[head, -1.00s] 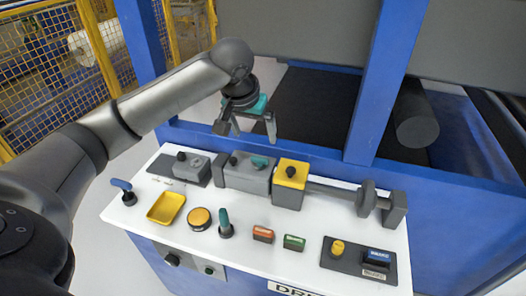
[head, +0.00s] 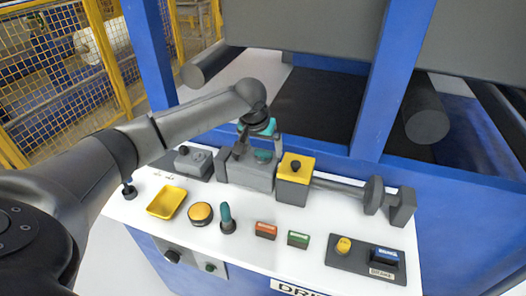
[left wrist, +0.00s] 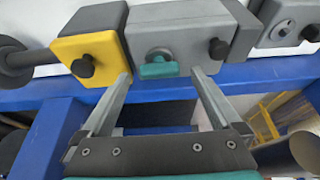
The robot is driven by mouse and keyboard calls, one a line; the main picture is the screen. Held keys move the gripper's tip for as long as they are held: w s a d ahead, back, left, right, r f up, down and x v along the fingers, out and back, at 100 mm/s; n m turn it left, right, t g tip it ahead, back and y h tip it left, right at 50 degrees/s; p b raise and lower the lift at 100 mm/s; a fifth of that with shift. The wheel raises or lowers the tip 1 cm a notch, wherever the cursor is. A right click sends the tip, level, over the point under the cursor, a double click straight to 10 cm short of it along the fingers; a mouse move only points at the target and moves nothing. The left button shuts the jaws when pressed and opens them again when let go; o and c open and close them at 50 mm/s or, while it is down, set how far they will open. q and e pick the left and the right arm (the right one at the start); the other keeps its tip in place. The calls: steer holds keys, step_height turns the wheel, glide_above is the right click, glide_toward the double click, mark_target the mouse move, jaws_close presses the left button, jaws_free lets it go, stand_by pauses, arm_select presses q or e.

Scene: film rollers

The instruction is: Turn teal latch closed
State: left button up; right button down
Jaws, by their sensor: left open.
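The teal latch (head: 263,155) is a small flat handle on the grey box (head: 248,175) in the back row of the white panel. My left gripper (head: 260,152) is open above the grey box, pointing down. In the left wrist view its fingertips (left wrist: 161,76) stand on either side of the latch, with gaps to it. Whether they are level with it I cannot tell. My right gripper is not in view.
A yellow block (head: 295,170) with a dark knob adjoins the grey box on the right; a smaller grey unit (head: 193,162) stands left. In front are a yellow tray (head: 166,202), a yellow button (head: 200,213) and a teal-topped lever (head: 227,219). Blue posts rise behind.

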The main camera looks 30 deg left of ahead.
arm_select(q)
steer(key=shift+w+f, duration=0.2)
steer(key=shift+f, duration=0.25)
